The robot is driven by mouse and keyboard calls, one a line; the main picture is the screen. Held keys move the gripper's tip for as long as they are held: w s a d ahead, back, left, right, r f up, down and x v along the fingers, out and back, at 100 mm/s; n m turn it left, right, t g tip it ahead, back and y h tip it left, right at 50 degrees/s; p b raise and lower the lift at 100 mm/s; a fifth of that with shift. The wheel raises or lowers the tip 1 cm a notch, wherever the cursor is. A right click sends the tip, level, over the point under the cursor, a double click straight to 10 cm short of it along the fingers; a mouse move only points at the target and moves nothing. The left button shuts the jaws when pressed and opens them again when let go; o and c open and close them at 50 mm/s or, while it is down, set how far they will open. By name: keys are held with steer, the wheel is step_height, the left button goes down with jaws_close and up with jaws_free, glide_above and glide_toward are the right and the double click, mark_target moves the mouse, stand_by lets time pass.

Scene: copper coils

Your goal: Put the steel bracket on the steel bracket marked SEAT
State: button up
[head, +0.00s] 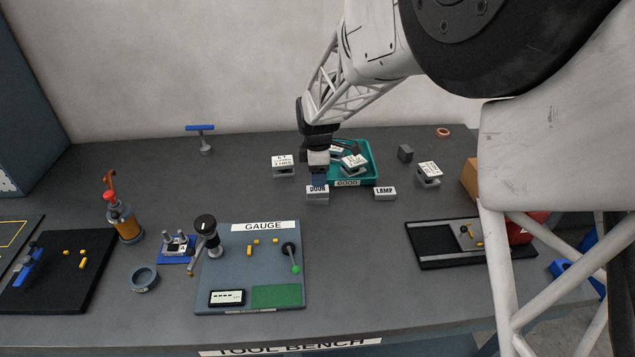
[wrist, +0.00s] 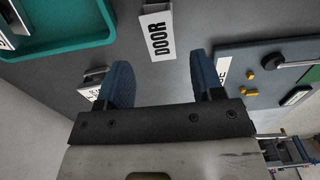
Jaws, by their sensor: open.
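My gripper (head: 319,181) is open and empty, pointing down just above the steel bracket marked DOOR (head: 317,191). In the wrist view the DOOR bracket (wrist: 158,35) lies ahead of the gap between the two blue fingertips (wrist: 162,75), apart from them. A bracket marked LAMP (head: 385,193) is to its right. Other labelled steel brackets stand left of the tray (head: 284,166), right of it (head: 429,173) and inside it (head: 353,162). I cannot read SEAT on any label. One bracket (wrist: 91,80) is partly hidden behind the left finger in the wrist view.
A gauge board (head: 225,265) lies in front. A dark block (head: 405,153) and a copper ring (head: 443,132) are at back right.

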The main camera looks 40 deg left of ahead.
mark_target(320, 189)
step_height(320, 189, up, 6)
steer(key=shift+r, duration=0.15)
stand_by(1.0)
steer(key=w+d+r+m, duration=0.1)
steer(key=d+r+m, duration=0.35)
steer(key=d, duration=0.75)
steer(key=w+d+r+m+t, duration=0.1)
steer(key=d+r+m, duration=0.35)
steer(key=d, duration=0.85)
steer(key=w+d+r+m, duration=0.1)
steer(key=d+r+m, duration=0.3)
steer(key=d, duration=0.8)
steer(key=s+d+r+m+t, duration=0.1)
steer(key=s+d+m, duration=0.25)
steer(key=d, duration=0.55)
steer(key=s+d+r+m, duration=0.1)
steer(key=s+d+m, duration=0.2)
steer(key=s+d, duration=0.35)
steer(key=s+d+f+m, duration=0.2)
steer(key=s+d+m, duration=0.5)
steer(key=s+d, duration=0.5)
steer(key=shift+s+d+f+m+t, duration=0.3)
steer(key=shift+s+d+m, duration=0.05)
steer(key=shift+d, duration=0.65)
